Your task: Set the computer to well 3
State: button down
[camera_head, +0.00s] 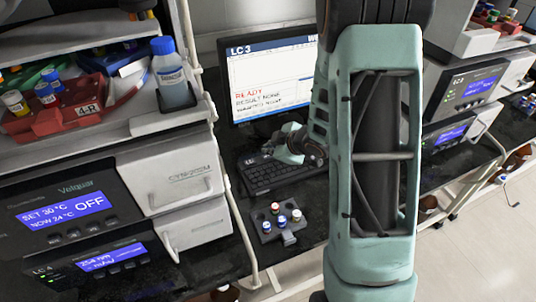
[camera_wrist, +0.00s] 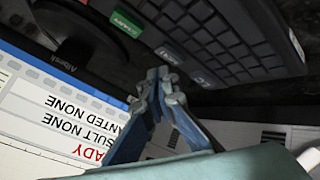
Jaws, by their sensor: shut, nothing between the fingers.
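The computer monitor (camera_head: 270,75) shows "LC 3", a red "READY", "RESULT NONE" and a blurred line below. My arm hides its right side, including the header text after a "W". The wrist view shows the screen (camera_wrist: 50,125) upside down, with "WANTED NONE" readable. The black keyboard (camera_head: 262,182) lies in front of the monitor. In the wrist view the keyboard (camera_wrist: 225,45) has a green key (camera_wrist: 126,22) and other labelled keys along its near edge. My gripper (camera_head: 276,148) is shut and empty above the keyboard's far side; its fingertips (camera_wrist: 160,78) appear near these keys. Contact cannot be told.
A dark rack (camera_head: 264,232) with several capped vials stands in front of the keyboard. An instrument stack (camera_head: 75,215) with a red tray (camera_head: 75,118) and a blue-capped bottle (camera_head: 168,72) stands left. Another stack (camera_head: 470,88) stands right.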

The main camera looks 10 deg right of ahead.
aim_at(270, 157)
notch_tip(270, 157, up, 5)
jog(key=p, duration=0.4)
jog(key=shift+p, duration=0.35)
dwell(0.5)
jog(key=shift+d, duration=0.1)
dwell(1.6)
